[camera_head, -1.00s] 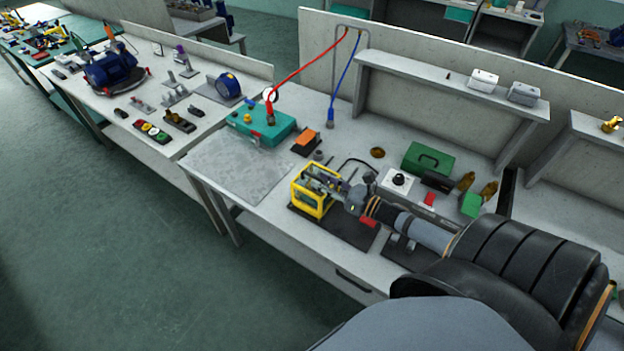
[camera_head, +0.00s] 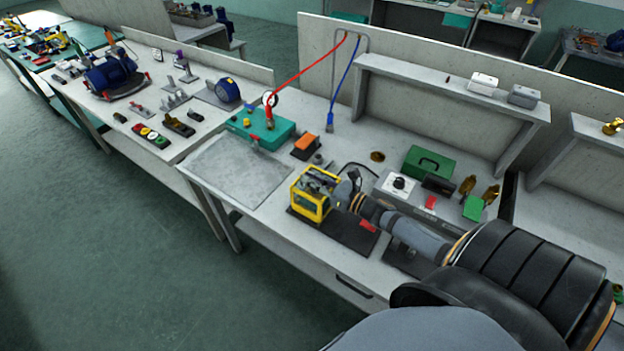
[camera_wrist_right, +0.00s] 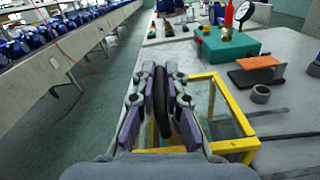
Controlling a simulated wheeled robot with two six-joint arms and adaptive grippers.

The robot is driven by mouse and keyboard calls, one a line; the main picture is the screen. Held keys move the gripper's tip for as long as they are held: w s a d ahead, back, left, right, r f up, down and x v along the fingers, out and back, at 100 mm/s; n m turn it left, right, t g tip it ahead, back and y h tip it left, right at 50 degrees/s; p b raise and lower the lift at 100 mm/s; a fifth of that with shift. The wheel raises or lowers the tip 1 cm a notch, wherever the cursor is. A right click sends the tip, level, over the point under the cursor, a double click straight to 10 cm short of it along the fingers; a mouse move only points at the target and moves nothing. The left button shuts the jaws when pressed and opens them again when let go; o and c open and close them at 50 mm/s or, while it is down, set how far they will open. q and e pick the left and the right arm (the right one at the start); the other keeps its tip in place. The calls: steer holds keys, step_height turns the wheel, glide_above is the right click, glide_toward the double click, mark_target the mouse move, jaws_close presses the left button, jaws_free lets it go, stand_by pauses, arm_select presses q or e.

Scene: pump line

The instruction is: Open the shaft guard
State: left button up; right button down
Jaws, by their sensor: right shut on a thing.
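The shaft guard (camera_head: 320,207) is a yellow frame with clear panes on a dark base plate at the front of the bench. In the right wrist view its yellow frame (camera_wrist_right: 236,104) lies just under and right of my fingers. My right gripper (camera_head: 337,187) reaches over the guard from the right. In the wrist view my right gripper (camera_wrist_right: 162,85) is shut on a black upright piece that looks like the guard's handle (camera_wrist_right: 161,105). My fingers and wrist hide part of the guard, and I cannot tell how far it is lifted. My left gripper is out of view.
A grey mat (camera_head: 235,170) lies left of the guard. An orange-topped block (camera_head: 306,142), a control box with a knob (camera_head: 399,183) and a green case (camera_head: 427,161) stand behind.

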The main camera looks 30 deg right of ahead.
steer(key=w+d+b, duration=0.4)
steer(key=d+b, duration=0.1)
steer(key=d, duration=0.7)
steer(key=shift+w, duration=0.4)
steer(key=c, duration=1.4)
jaws_free()
steer(key=shift+a, duration=0.1)
steer(key=v, duration=1.2)
